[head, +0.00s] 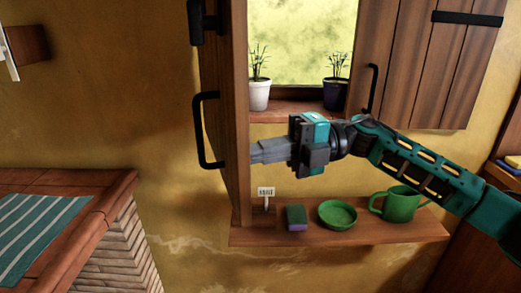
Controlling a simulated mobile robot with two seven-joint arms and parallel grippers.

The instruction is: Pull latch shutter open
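The left wooden shutter (235,70) stands swung out from the window and shows nearly edge-on. A black bar handle (198,130) is on its left face, and a black fitting (200,22) sits higher up. The right shutter (415,60) lies back against the wall, with its own black handle (372,90). My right gripper (256,151) reaches in from the right, its grey fingertips at the inner face of the left shutter. I cannot tell whether they touch it. The fingers show side-on, so their gap is hidden. My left gripper is not in view.
Two potted plants (259,92) (336,92) stand on the window sill. Below, a wooden shelf (330,234) holds a sponge (296,217), a green bowl (337,214), a green mug (401,204) and a small white-headed brush (266,192). A brick counter (110,200) is at left.

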